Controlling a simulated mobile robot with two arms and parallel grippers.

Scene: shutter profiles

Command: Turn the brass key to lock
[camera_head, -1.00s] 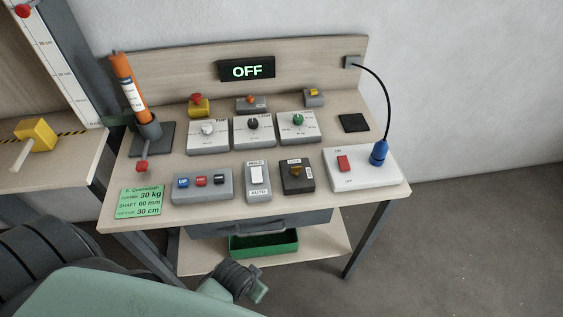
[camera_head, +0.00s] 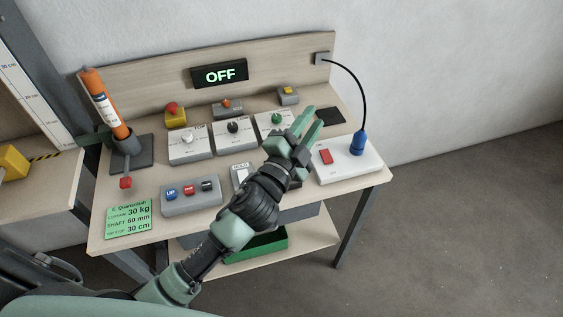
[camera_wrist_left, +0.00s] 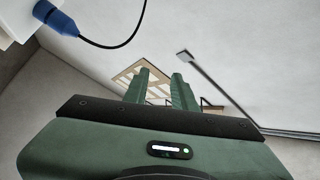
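My left gripper (camera_head: 313,117) hangs over the right part of the bench, with its two green fingers apart and nothing between them. In the left wrist view the fingers (camera_wrist_left: 160,85) also stand apart, with wall behind them. The brass key and its dark lock box are hidden behind my left gripper and wrist in the head view, and they do not show in the wrist view. The display (camera_head: 220,74) on the back panel reads OFF. My right gripper is not in view.
Dial boxes (camera_head: 235,137) stand behind my arm. A button box (camera_head: 191,195) and partly covered white switch (camera_head: 240,177) are left of it. A white box (camera_head: 358,163) with a red switch and blue plug (camera_head: 358,144) is at right. An orange cylinder (camera_head: 105,103) stands at left.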

